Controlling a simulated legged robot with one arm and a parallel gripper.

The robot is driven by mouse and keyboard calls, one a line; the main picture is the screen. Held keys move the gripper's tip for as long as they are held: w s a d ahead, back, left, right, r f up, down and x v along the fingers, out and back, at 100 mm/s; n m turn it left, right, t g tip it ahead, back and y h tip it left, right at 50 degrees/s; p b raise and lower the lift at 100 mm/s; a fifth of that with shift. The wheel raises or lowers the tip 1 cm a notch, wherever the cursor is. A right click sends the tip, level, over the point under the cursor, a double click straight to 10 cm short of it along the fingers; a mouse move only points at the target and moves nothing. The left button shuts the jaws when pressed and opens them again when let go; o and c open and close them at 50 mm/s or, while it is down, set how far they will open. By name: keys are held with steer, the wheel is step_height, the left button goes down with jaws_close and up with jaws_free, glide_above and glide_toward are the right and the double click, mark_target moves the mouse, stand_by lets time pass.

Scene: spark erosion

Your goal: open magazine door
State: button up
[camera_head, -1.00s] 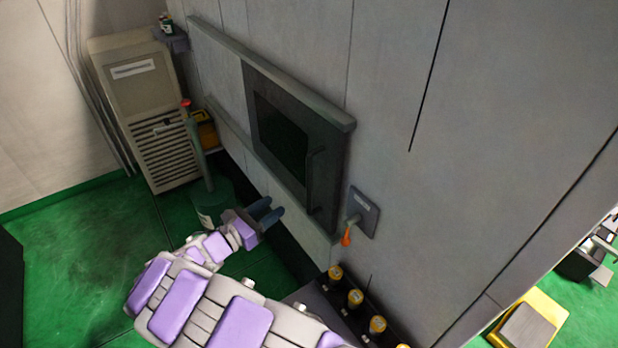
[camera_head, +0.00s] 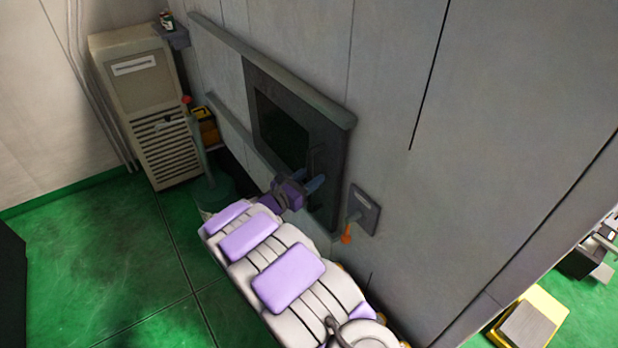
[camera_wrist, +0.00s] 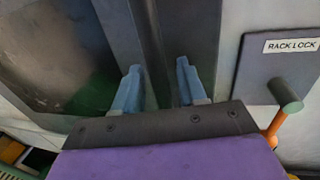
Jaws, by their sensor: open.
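The magazine door (camera_head: 328,132) is a dark panel with a black window, set between two grey horizontal rails on the wall. It looks shut. Its upright dark handle (camera_head: 312,158) is on the right part of the door, its lower portion hidden by my gripper. My gripper (camera_head: 315,181) is in front of the handle's lower part, fingers toward the door. In the wrist view my gripper (camera_wrist: 158,78) is open, with a blue finger on each side of the dark upright handle bar (camera_wrist: 152,40). I cannot tell whether the fingers touch it.
Right of the door is a plate (camera_head: 366,207) with an orange-tipped lever (camera_head: 347,236); the wrist view reads RACK LOCK on its label (camera_wrist: 292,46). A beige cabinet (camera_head: 150,105) and green post (camera_head: 199,150) stand left. Green floor (camera_head: 90,260) is open at lower left.

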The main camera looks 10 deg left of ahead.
steer(key=shift+c, duration=0.4)
jaws_close()
